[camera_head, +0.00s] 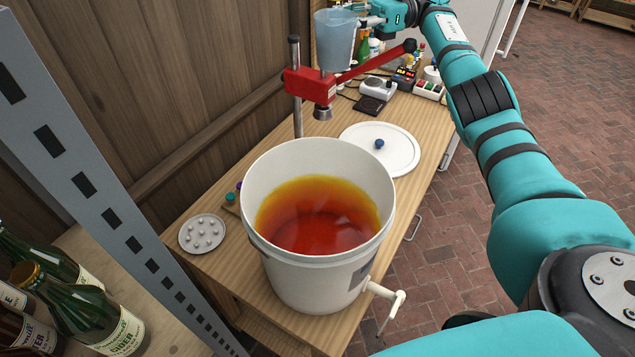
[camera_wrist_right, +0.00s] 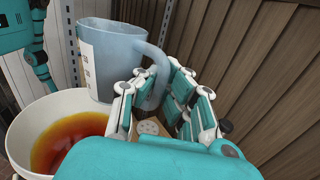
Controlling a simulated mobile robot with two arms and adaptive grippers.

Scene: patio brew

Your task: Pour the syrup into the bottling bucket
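The white bottling bucket (camera_head: 318,279) stands on the wooden bench with amber-red liquid (camera_head: 318,222) in it; a tap sticks out low on its right. The bucket's rim also shows in the right wrist view (camera_wrist_right: 70,98). A translucent blue-grey jug (camera_head: 335,42) is upright beyond the bucket, behind the red capper. My right gripper (camera_head: 372,16) is shut on its handle, which shows between the fingers in the right wrist view (camera_wrist_right: 160,75). The jug's contents are hidden. A teal part of my left arm shows at that view's left edge; its gripper's fingers (camera_wrist_right: 42,72) are unclear.
The red bottle capper (camera_head: 318,88) stands between bucket and jug. A white lid (camera_head: 385,150) lies behind the bucket, and a dish of caps (camera_head: 203,233) lies left. A scale (camera_head: 378,90) and small items crowd the far bench. A grey post and bottles (camera_head: 90,318) are front left.

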